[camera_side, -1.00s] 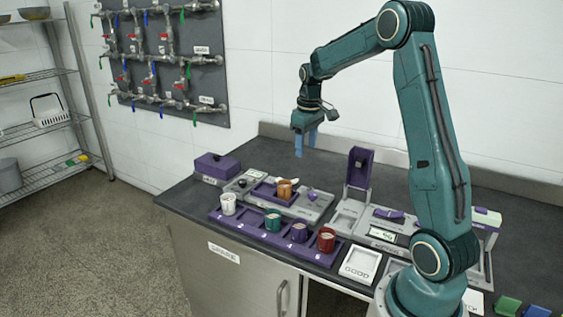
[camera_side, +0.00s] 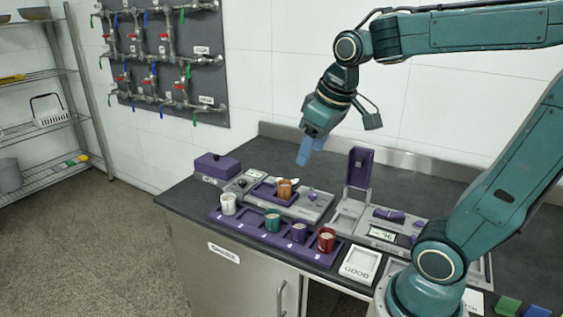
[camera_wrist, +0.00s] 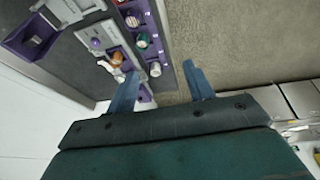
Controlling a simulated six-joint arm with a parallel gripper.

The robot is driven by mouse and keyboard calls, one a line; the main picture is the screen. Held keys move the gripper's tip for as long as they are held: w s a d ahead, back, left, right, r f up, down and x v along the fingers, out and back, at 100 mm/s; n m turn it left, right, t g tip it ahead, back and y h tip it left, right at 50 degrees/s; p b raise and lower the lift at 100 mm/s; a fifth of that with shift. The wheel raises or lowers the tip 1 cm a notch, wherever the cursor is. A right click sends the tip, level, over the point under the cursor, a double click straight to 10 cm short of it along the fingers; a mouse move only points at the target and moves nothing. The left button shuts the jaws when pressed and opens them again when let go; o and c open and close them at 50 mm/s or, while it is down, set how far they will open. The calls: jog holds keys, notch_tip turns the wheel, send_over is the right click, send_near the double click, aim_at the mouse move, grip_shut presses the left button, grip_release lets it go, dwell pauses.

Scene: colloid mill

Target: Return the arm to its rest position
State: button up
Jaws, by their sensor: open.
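My gripper (camera_side: 311,150) has blue fingers and hangs tilted in the air above the counter, clear of everything below. In the wrist view my gripper (camera_wrist: 157,88) shows its two fingers spread apart with nothing between them. An orange-brown cup (camera_side: 285,189) stands on the grey machine with the purple inset.
A purple box (camera_side: 217,165) sits at the counter's left end. An upright purple lid (camera_side: 359,168) stands on a grey device at mid-counter. A white GOOD tray (camera_side: 360,263) lies near the front edge. The back of the counter (camera_side: 270,152) is bare.

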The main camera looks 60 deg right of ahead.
jog(key=s+a+f+t, duration=0.1)
jog(key=s+a+f, duration=0.1)
jog(key=s+a, duration=0.3)
jog(key=shift+s+a+t+y, duration=0.3)
jog(key=shift+s+a+y, duration=0.1)
jog(key=shift+s, duration=1.6)
